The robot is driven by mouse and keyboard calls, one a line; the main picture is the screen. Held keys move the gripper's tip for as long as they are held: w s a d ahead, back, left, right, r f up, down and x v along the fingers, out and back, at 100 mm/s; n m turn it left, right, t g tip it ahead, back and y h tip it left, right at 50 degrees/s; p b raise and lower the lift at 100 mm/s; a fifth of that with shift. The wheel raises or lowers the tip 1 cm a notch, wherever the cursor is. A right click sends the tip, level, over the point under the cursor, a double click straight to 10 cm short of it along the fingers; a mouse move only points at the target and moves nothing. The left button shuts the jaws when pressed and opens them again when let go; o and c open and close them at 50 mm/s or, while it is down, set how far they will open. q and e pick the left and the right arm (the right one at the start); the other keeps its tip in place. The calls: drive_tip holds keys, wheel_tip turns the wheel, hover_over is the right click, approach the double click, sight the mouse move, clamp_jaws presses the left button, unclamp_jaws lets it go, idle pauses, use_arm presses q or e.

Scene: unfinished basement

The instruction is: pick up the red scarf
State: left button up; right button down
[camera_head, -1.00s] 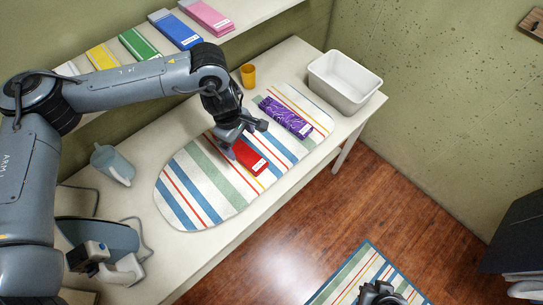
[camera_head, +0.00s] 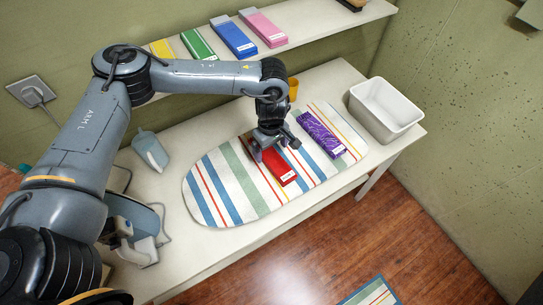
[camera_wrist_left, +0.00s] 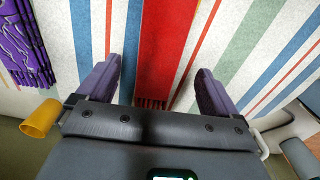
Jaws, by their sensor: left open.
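The red scarf (camera_head: 286,173) lies folded flat on the striped ironing mat (camera_head: 215,168), with a small white label at its near end. My left gripper (camera_head: 271,149) is over the scarf's far part and hides some of it. In the left wrist view, the red scarf (camera_wrist_left: 166,45) runs between the two spread fingers of my open left gripper (camera_wrist_left: 155,88), with its fringed end close to the palm. The fingers are apart from the scarf on both sides; their exact height above the mat cannot be told. My right gripper is not in view.
A folded purple scarf (camera_head: 320,134) lies right of the red one. A white bin (camera_head: 386,112) stands at the table's right end. A yellow cup (camera_head: 293,89), a grey-blue jug (camera_head: 150,150) and an iron (camera_head: 130,230) stand around the mat. Folded cloths line the shelf (camera_head: 309,37) above.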

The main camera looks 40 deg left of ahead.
sight(271, 156)
use_arm(q)
drive_tip(key=shift+f+p, duration=0.55)
drive_tip(key=shift+f, duration=1.45)
drive_tip(key=c, duration=1.2)
drive_tip(key=shift+r, duration=0.1)
